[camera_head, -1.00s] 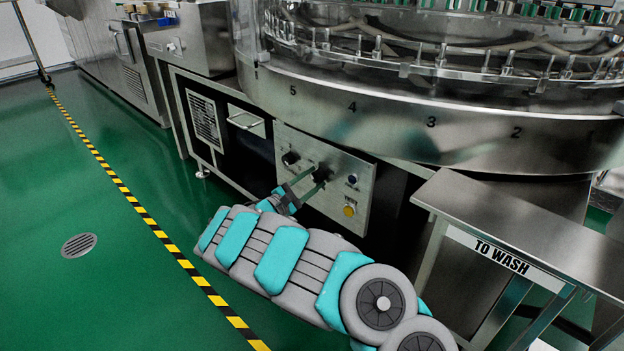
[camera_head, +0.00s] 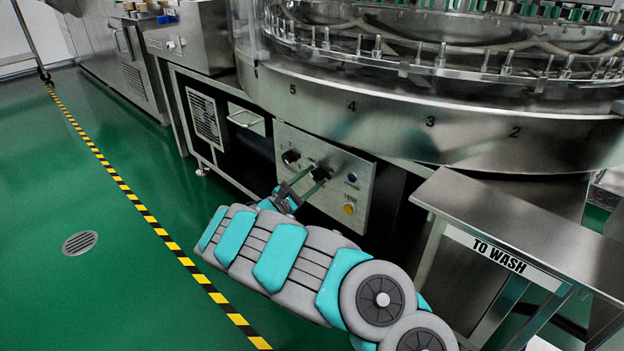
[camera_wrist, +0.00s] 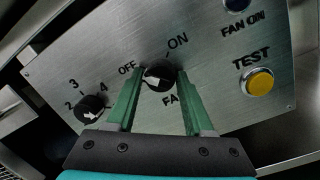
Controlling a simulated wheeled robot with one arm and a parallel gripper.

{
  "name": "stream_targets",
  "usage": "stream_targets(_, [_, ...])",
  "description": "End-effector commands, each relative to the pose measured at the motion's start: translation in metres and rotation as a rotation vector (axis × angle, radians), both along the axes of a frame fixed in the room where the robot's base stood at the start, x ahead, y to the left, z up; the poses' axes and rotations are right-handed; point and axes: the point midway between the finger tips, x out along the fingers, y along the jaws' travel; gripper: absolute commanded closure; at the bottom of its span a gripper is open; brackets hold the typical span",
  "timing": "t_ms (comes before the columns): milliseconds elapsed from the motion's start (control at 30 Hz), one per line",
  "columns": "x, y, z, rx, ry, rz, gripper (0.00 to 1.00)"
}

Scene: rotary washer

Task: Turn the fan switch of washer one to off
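The fan switch (camera_wrist: 159,75) is a black rotary knob with a pale mark on a metal panel (camera_head: 340,206). "ON" is printed at its upper right and "OFF" at its left; the "FAN" label below is partly covered by a finger. I cannot tell clearly which way the pale mark points. My gripper (camera_wrist: 160,77) has its two green fingers apart, one on each side of the knob, with narrow gaps seeming to show. In the head view, my gripper (camera_head: 305,181) reaches the panel from the lower left, and the fingers partly hide it.
Left of the switch is a numbered black knob (camera_wrist: 91,107). To the right are a yellow TEST button (camera_wrist: 259,82) and a dark FAN ON lamp (camera_wrist: 236,4). A steel table marked "TO WASH" (camera_head: 530,225) stands right of the panel. Green floor (camera_head: 130,270) is clear at left.

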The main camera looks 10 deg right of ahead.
Motion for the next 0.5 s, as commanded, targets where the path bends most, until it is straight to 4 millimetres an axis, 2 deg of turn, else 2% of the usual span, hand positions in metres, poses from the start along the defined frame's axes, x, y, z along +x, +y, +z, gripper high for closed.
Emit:
stream_targets(33, [-0.0022, -0.0029, -0.0061, 0.005, 0.008, -0.008, 0.44])
stream_targets(233, [-0.0014, -0.0019, -0.0039, 0.004, 0.005, -0.006, 0.22])
stream_targets(500, [-0.0016, 0.0002, -0.002, 0.003, 0.001, -0.003, 0.22])
